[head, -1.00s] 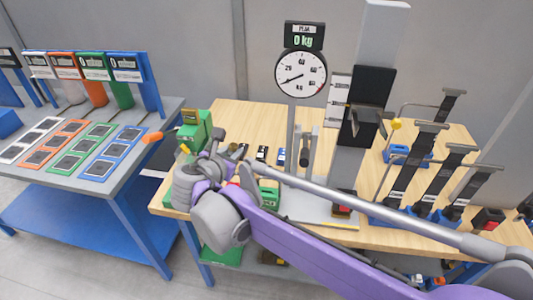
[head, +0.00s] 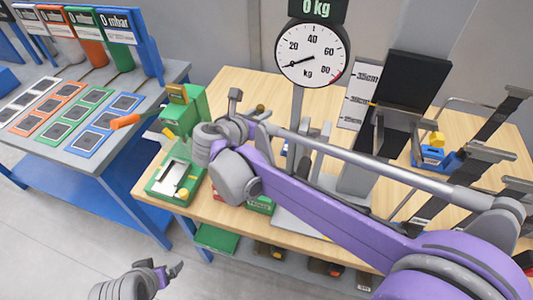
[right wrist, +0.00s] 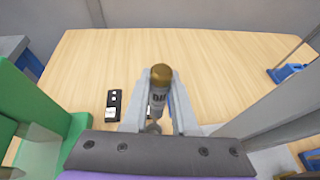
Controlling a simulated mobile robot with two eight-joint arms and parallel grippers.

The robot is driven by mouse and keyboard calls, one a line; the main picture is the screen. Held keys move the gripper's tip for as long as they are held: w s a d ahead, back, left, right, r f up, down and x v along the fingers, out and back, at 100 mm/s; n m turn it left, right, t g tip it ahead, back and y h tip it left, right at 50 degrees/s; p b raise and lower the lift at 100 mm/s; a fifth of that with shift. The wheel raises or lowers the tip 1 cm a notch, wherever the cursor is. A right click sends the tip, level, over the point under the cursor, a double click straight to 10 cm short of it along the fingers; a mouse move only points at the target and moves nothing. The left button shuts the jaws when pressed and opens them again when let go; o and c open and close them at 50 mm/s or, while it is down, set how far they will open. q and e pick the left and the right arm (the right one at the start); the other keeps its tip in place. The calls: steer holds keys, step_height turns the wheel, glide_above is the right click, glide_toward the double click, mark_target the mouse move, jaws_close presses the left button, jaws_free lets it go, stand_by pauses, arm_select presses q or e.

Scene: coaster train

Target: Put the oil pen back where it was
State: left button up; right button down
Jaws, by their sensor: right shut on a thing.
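The oil pen (right wrist: 158,90) has a gold-brown cap and a grey body with dark lettering. In the right wrist view it stands between the two fingers of my right gripper (right wrist: 158,108), which is shut on it. In the head view its brown cap (head: 260,108) shows by my right gripper (head: 248,116), above the wooden table and right of the green press. The pen's lower end is hidden. My left gripper (head: 166,273) shows low at the left, over the floor, and its opening is unclear.
The green press (head: 182,112) with an orange handle stands at the table's left end. A dial scale (head: 312,54) and a grey column rise behind my right arm. A small black item (right wrist: 113,105) lies on the wooden table (right wrist: 215,60). Clear wood lies beyond the pen.

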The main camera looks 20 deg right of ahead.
mark_target(261, 139)
step_height(261, 139, down, 6)
steer(key=shift+s+a+r, duration=0.1)
steer(key=shift+a+r, duration=0.05)
steer(key=shift+r, duration=0.1)
steer(key=shift+f+b, duration=0.3)
steer(key=shift+f, duration=1.85)
steer(key=c, duration=0.7)
jaws_free()
steer(key=v, duration=1.2)
